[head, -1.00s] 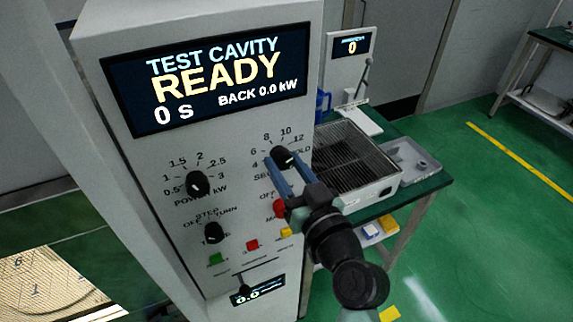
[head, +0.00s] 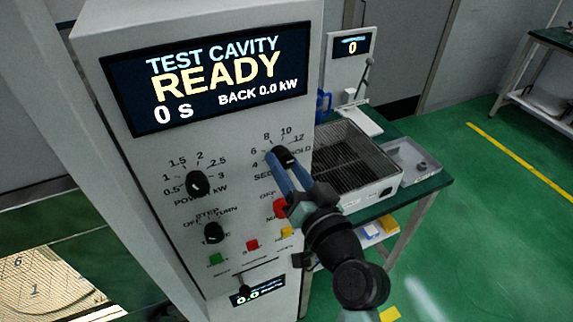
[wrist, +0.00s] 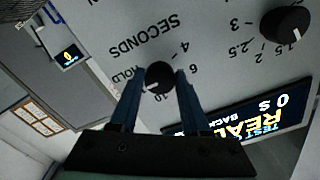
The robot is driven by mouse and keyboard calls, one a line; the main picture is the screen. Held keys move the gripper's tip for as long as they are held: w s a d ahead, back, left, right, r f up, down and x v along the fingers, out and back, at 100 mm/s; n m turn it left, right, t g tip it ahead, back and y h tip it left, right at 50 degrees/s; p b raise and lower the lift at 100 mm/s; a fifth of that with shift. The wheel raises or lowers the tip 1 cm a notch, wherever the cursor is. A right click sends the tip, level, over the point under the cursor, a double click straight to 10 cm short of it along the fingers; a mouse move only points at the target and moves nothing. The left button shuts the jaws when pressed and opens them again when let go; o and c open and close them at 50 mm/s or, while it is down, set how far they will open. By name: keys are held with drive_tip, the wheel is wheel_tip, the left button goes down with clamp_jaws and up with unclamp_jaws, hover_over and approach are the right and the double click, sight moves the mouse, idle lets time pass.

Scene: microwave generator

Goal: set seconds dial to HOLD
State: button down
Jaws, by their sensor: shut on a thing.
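The seconds dial (head: 284,156) is a round black knob on the grey control panel, with marks 4 to 12 and HOLD around it. In the wrist view the same dial (wrist: 159,74) sits between my two blue fingers, one on each side. Its white pointer line faces the left and slightly down there, near the HOLD side; the exact mark is hard to tell. My gripper (head: 284,165) is shut on the dial, and the fingers partly cover the SECONDS lettering in the head view. The display (head: 215,78) reads TEST CAVITY READY, 0 S, BACK 0.0 kW.
The power dial (head: 197,183) is left of the seconds dial, with another black dial (head: 214,232) below it. A red knob (head: 280,207) and small coloured buttons are close under my gripper. A green bench with a wire-topped tray (head: 398,180) stands to the right.

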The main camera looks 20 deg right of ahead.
drive_tip(key=shift+m+p, duration=0.35)
drive_tip(key=shift+m, duration=1.95)
drive_tip(key=shift+c, duration=1.8)
unclamp_jaws()
drive_tip(key=s+b, duration=0.4)
drive_tip(key=s, duration=0.9)
drive_tip(key=shift+d+b, duration=0.2)
drive_tip(key=shift+b, duration=0.2)
